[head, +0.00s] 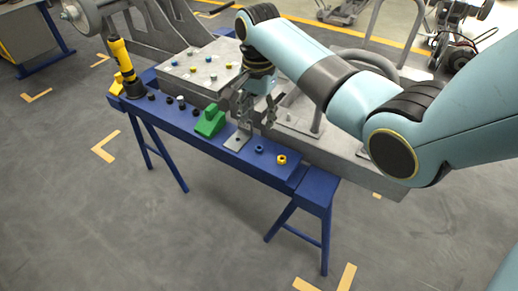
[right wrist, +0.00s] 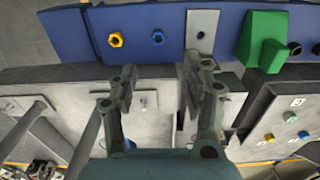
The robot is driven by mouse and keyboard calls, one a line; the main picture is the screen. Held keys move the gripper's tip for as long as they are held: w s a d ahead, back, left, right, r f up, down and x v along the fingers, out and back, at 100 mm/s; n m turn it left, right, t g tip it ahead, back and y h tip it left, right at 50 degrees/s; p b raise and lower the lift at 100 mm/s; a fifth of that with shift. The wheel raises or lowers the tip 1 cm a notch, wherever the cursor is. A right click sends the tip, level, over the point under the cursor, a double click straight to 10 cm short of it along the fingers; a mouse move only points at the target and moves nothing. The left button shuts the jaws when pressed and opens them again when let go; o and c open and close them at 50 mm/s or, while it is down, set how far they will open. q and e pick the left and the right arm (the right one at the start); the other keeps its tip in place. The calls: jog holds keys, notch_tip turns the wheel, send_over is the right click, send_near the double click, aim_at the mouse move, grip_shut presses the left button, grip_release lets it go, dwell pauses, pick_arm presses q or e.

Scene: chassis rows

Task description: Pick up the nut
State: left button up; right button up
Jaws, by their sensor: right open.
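A yellow nut (head: 281,160) lies on the blue bench top near its right end. A smaller dark blue nut-like piece (head: 259,149) lies just left of it. In the right wrist view the yellow nut (right wrist: 116,39) and the blue piece (right wrist: 157,36) are near the top, beyond the fingertips. My right gripper (head: 257,112) is open above the bench's far side, behind and left of both pieces. In the right wrist view its fingers (right wrist: 158,88) are spread with nothing between them. My left gripper is not in view.
A green block (head: 210,121) and a metal plate with a hole (head: 238,139) stand left of the nuts on the bench (head: 180,120). Several dark pegs and a yellow-black tool (head: 122,60) are further left. A grey chassis with colored pieces (head: 205,66) lies behind.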

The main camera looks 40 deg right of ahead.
aim_at(259, 144)
notch_tip(259, 144, down, 10)
jog(key=b, duration=0.2)
jog(key=shift+s+b, duration=0.15)
jog(key=shift+b, duration=0.2)
grip_shut()
